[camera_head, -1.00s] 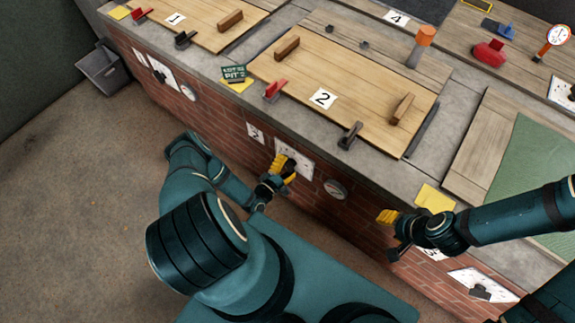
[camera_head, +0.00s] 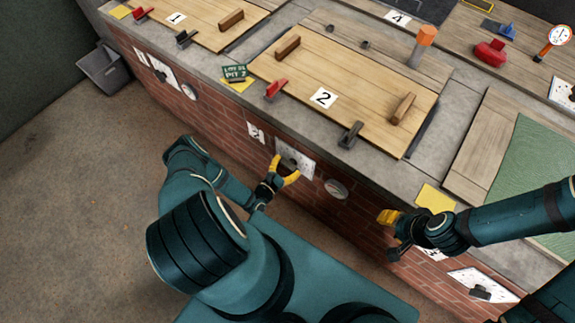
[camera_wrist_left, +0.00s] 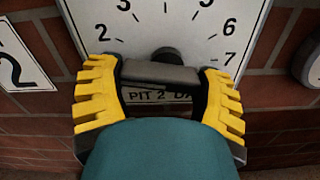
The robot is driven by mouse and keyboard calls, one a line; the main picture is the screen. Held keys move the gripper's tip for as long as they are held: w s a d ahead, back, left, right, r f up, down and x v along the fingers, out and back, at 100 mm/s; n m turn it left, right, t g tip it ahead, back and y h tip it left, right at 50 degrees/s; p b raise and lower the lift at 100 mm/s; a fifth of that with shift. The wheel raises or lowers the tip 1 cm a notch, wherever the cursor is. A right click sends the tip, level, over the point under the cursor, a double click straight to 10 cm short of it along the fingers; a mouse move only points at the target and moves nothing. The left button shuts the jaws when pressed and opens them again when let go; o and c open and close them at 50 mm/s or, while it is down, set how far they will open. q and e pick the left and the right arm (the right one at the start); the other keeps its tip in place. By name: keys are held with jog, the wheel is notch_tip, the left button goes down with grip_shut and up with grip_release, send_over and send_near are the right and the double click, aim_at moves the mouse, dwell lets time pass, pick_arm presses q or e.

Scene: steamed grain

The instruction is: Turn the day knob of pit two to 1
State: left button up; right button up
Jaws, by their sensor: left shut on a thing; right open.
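The white dial plate of pit two (camera_head: 307,169) is on the brick front below the lid marked 2. The wrist view shows the plate (camera_wrist_left: 215,18) with digits 2, 3, 5, 6 and 7 and part of the label "PIT 2 DA...". The dark grey bar of the day knob (camera_wrist_left: 160,74) lies level across this view, with a round black part above it. My left gripper (camera_head: 286,172) is at the plate, its yellow fingers on either end of the bar and shut on it. The digit 1 is not visible. My right gripper (camera_head: 391,233) is open and empty beside the brick front.
A round gauge (camera_head: 336,189) is just right of the dial plate, and a white sign with a 2 (camera_head: 256,132) is to its left. The stone ledge (camera_head: 385,175) overhangs above. The floor (camera_head: 75,190) at left is open.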

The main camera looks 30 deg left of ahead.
pick_arm(q)
jog(key=shift+s+d+f+n, duration=0.1)
jog(key=shift+n, duration=1)
jog(key=o, duration=1.1)
jog(key=shift+o, duration=0.2)
jog(key=s+a, duration=0.1)
jog(key=s, duration=1.1)
jog(key=shift+w, duration=0.1)
